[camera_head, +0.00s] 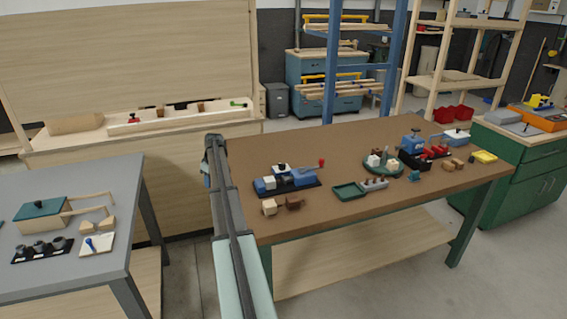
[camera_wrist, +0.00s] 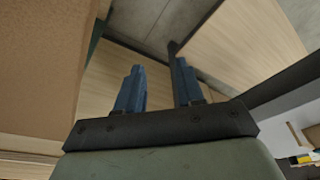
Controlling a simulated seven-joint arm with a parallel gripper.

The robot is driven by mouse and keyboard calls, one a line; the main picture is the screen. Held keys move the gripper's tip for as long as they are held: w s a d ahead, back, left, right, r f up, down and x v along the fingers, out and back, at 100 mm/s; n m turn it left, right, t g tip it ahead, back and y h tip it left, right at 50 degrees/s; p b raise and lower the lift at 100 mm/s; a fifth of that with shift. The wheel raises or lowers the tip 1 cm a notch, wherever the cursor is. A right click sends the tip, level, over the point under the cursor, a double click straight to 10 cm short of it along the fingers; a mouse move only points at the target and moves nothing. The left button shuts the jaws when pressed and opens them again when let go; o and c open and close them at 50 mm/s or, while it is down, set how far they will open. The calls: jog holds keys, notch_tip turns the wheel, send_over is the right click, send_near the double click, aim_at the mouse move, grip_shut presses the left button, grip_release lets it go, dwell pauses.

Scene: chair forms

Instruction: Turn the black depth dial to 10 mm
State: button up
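I cannot pick out the black depth dial for certain; things on the benches are small in the head view. A blue device with a dark top (camera_head: 414,139) stands on the brown table (camera_head: 330,222), toward its back right. A blue and white device with a red knob (camera_head: 287,179) sits on a black base at the table's left. No dial marks or 10 mm reading can be made out. My gripper (camera_wrist: 158,68) shows two blue fingers apart with nothing between them in the wrist view. In the head view my arm rises along the brown table's left edge and largely hides the gripper.
A small green tray (camera_head: 349,191), wooden blocks (camera_head: 270,207) and a yellow item (camera_head: 484,156) lie on the brown table. A grey table (camera_head: 120,190) at left holds a green-lidded box (camera_head: 42,212) and black cup-like pieces (camera_head: 41,248).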

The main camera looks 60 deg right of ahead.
jog(key=s+d+r, duration=0.8)
jog(key=s+d, duration=0.5)
jog(key=n+t, duration=0.1)
jog(key=t, duration=0.1)
send_near(282, 164)
jog(key=shift+y, duration=0.3)
jog(key=x, duration=0.5)
jog(key=d+x, duration=0.1)
jog(key=x, duration=0.2)
jog(key=shift+w+a+f, duration=0.1)
jog(key=shift+f, duration=0.1)
grip_shut()
